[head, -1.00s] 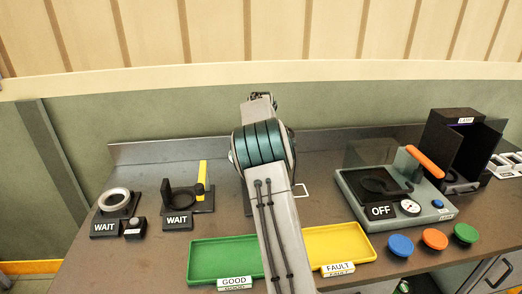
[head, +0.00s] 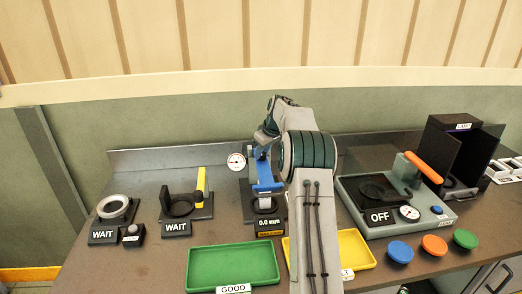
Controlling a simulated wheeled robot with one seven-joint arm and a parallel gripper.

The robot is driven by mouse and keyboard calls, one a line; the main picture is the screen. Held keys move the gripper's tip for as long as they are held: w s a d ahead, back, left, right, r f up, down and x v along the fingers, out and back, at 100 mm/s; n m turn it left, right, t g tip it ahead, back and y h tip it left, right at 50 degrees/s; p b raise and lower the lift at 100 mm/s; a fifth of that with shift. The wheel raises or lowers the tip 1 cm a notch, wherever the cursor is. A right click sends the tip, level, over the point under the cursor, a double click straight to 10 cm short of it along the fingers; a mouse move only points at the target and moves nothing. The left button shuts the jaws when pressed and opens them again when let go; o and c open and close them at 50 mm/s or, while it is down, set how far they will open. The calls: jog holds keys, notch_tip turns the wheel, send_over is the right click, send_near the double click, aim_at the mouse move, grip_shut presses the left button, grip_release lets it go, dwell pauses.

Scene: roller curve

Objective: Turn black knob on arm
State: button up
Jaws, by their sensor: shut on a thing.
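A gauge station stands mid-bench, with a blue arm (head: 265,177), a round white dial (head: 236,160) on its left and a "0.0 mm" display (head: 270,222) in front. The black knob (head: 258,153) is a small dark shape near the top of the blue arm, mostly covered. My gripper (head: 261,145) is at the top of this station, shut on the knob. Its fingers are small and partly hidden, so the knob's turn angle cannot be read.
A green tray (head: 233,284) and a yellow tray (head: 358,248) lie in front. Two "WAIT" stations (head: 115,209) (head: 184,207) stand left. An "OFF" device with an orange handle (head: 424,167) stands right, near blue, orange and green buttons (head: 436,245). My arm hides part of the middle.

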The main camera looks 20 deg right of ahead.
jog(key=shift+w+r+n, duration=0.1)
jog(key=shift+r+n, duration=0.05)
jog(key=shift+n, duration=0.45)
jog(key=o, duration=1)
jog(key=v, duration=0.9)
jog(key=b+v, duration=0.1)
jog(key=v, duration=0.3)
jog(key=shift+d+r, duration=0.25)
jog(key=shift+d, duration=0.1)
